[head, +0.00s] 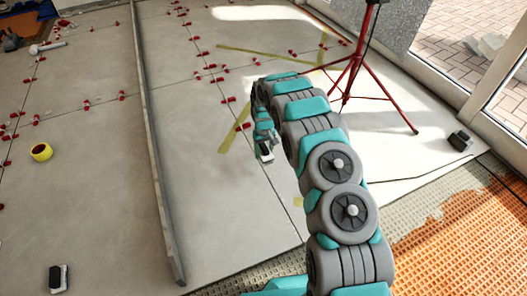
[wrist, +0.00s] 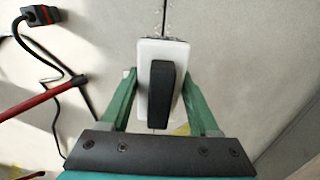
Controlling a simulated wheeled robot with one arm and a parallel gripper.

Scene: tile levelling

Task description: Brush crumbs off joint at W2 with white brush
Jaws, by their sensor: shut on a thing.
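My gripper (wrist: 160,85) is shut on the white brush (wrist: 147,95), a white block with a black grip along its top, between the two green fingers. In the head view my gripper (head: 264,142) reaches down over the grey tiles, and the brush (head: 266,155) shows small and pale at its tip. A thin dark tile joint (wrist: 164,12) runs up from the brush's far end, with light crumbs (wrist: 167,25) scattered along it. The bristles are hidden beneath, so I cannot tell whether they touch the floor. I see no readable W2 mark.
A long metal straightedge (head: 154,140) lies left of my arm. A red tripod (head: 354,72) stands behind, with a black box (head: 459,140) and cable to its right. A yellow tape roll (head: 41,152) and a black-and-white block (head: 58,278) lie left. Several red clips dot the joints.

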